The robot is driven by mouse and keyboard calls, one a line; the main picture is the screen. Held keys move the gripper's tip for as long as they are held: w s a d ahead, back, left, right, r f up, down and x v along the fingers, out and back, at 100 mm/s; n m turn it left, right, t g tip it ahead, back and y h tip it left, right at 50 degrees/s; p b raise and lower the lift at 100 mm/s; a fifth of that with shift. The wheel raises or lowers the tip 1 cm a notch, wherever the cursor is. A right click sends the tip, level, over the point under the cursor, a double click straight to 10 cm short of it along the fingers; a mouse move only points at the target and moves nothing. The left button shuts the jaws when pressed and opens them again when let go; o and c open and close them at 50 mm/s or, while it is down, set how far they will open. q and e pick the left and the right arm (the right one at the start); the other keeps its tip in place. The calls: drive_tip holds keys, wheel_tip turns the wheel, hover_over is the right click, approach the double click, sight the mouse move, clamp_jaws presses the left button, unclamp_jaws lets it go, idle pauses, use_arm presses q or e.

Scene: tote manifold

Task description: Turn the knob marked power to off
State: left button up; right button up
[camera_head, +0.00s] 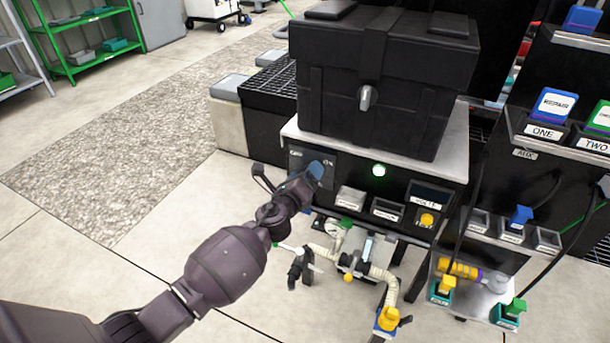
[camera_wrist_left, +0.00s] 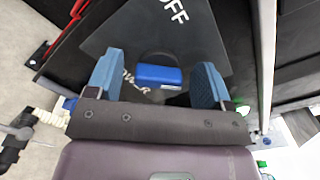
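The blue knob (camera_wrist_left: 158,75) shows in the left wrist view on a dark panel plate (camera_wrist_left: 205,38), with white OFF lettering above it. A second, partly covered white marking lies just below and left of the knob. My left gripper (camera_wrist_left: 160,83) is open, with one blue-padded finger on each side of the knob and a visible gap to both. In the head view my left gripper (camera_head: 308,178) is at the upper left of the black control panel (camera_head: 336,178) and covers most of the knob area.
A big black case (camera_head: 380,85) stands on top of the panel's cabinet. A lit green lamp (camera_head: 379,170) and a yellow button (camera_head: 427,219) are on the panel to the right. Hoses and valves (camera_head: 350,255) sit below. Open floor (camera_head: 130,180) lies to the left.

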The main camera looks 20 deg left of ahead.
use_arm(q)
drive_tip(key=c, duration=0.9)
drive_tip(key=shift+o, duration=0.2)
use_arm(e)
drive_tip(key=shift+s+f, duration=0.2)
use_arm(q)
drive_tip(key=shift+f+n, duration=0.1)
drive_tip(key=shift+n, duration=0.2)
use_arm(e)
drive_tip(key=shift+s+f, duration=0.1)
drive_tip(key=shift+s, duration=0.05)
use_arm(q)
drive_tip(key=n, duration=0.5)
drive_tip(key=n+p, duration=0.1)
drive_tip(key=n, duration=1.1)
drive_tip(key=shift+f, duration=0.4)
use_arm(e)
drive_tip(key=shift+d+r+m, duration=0.15)
drive_tip(key=shift+r+m, duration=0.1)
drive_tip(key=shift+m, duration=0.05)
use_arm(q)
drive_tip(key=shift+n, duration=0.3)
use_arm(e)
drive_tip(key=shift+s+f, duration=0.1)
drive_tip(key=shift+f, duration=0.05)
